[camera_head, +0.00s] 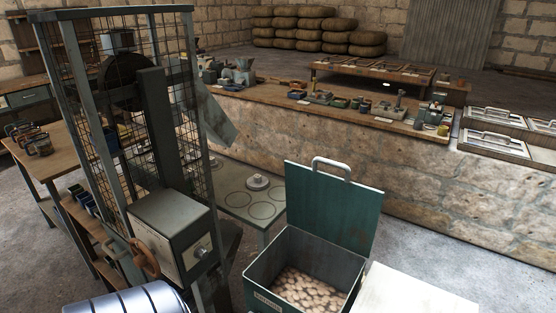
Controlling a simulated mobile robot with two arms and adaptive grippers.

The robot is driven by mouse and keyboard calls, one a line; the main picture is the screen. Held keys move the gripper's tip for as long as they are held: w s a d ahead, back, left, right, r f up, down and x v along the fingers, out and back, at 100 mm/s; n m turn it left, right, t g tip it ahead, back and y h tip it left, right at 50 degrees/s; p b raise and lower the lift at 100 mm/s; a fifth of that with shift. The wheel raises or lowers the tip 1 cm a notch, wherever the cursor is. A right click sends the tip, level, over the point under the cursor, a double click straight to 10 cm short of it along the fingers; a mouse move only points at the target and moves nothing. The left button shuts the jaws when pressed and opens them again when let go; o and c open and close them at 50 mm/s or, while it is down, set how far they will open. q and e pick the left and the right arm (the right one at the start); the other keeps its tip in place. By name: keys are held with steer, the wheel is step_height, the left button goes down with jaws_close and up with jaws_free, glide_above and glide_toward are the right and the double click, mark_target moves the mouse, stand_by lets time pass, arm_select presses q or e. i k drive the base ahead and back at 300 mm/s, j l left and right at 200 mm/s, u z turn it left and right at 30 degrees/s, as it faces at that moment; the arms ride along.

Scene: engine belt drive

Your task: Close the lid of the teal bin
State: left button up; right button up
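The teal bin (255,276) stands at the lower middle of the head view, its front cut by the bottom edge. Its teal lid (335,208) stands open, roughly upright along the back rim. A pale metal handle (332,164) is on the lid's top edge. Many round tan pieces (305,289) lie inside the bin. A small label (267,301) is on its front. Neither of my grippers is in view.
A grey machine box (171,228) and mesh cage frame (110,110) stand left of the bin. A green table with ring marks (240,200) is behind it. A pale flat surface (415,293) lies close on the right. A stone-fronted counter (400,170) runs behind.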

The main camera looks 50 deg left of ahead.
mark_target(345, 213)
steer(key=u, duration=1.3)
